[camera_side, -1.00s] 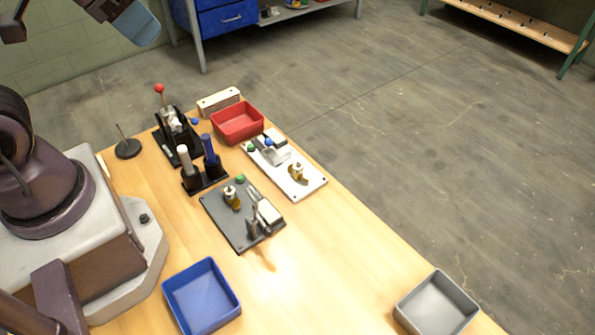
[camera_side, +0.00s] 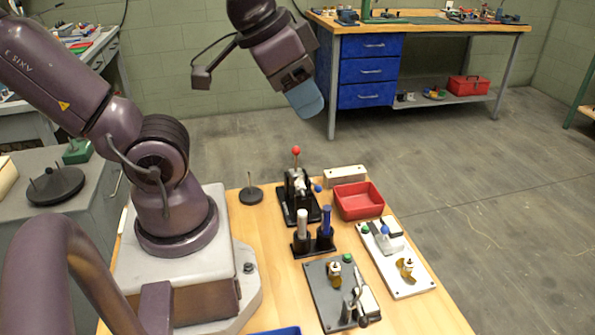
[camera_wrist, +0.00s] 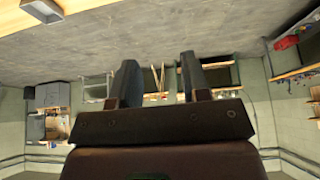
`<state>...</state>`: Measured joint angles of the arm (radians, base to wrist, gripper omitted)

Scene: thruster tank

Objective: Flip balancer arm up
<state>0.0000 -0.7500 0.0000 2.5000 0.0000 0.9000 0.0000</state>
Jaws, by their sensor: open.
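My gripper (camera_side: 305,100) hangs high above the far side of the wooden bench in the side view, apart from everything. In the wrist view its two fingers (camera_wrist: 156,78) stand apart with nothing between them. I cannot tell for certain which part is the balancer arm. A grey plate (camera_side: 318,292) carries a brass part (camera_side: 335,277), a green knob and a metal lever piece (camera_side: 350,305). A white plate (camera_side: 412,283) carries a similar brass part (camera_side: 406,268) and a blue knob (camera_side: 385,230). A black fixture (camera_side: 300,205) with a red-topped lever (camera_side: 296,152) stands behind them.
A black holder (camera_side: 314,247) with a white and a blue handle stands before the black fixture. A red bin (camera_side: 358,200), a pale block (camera_side: 345,175) and a round black stand (camera_side: 251,195) are nearby. A blue-drawer workbench (camera_side: 372,70) stands behind.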

